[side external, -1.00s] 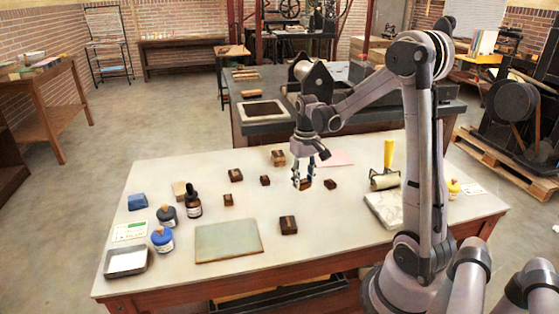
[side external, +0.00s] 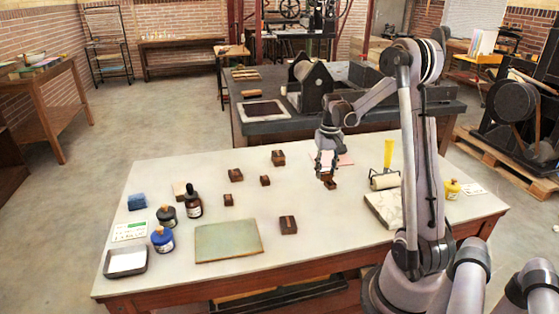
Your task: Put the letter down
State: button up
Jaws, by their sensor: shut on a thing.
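My gripper (side external: 326,170) is above the right part of the pale table, its fingers shut on a small dark brown letter block (side external: 326,176). The fingers partly hide the held letter. Another small brown block (side external: 331,185) shows just below it in the picture. I cannot tell whether the two touch or how high the held letter is. Several other brown letter blocks stand on the table, among them one at the back (side external: 278,157), one at the left (side external: 235,175) and a larger one in front (side external: 288,225).
A green-grey slab (side external: 228,241) lies at the front of the table (side external: 350,236). Ink bottles (side external: 194,205) and a metal tray (side external: 126,262) are at left. A roller with a yellow handle (side external: 388,155) and a marble slab (side external: 382,209) are at right.

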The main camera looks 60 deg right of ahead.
send_over(311, 194)
notch_tip(311, 194, down, 3)
jog(key=shift+w+r, duration=0.1)
jog(key=shift+r, duration=0.05)
jog(key=shift+f, duration=2)
jog(key=shift+f, duration=0.1)
jog(key=o, duration=0.8)
jog(key=shift+o, duration=0.2)
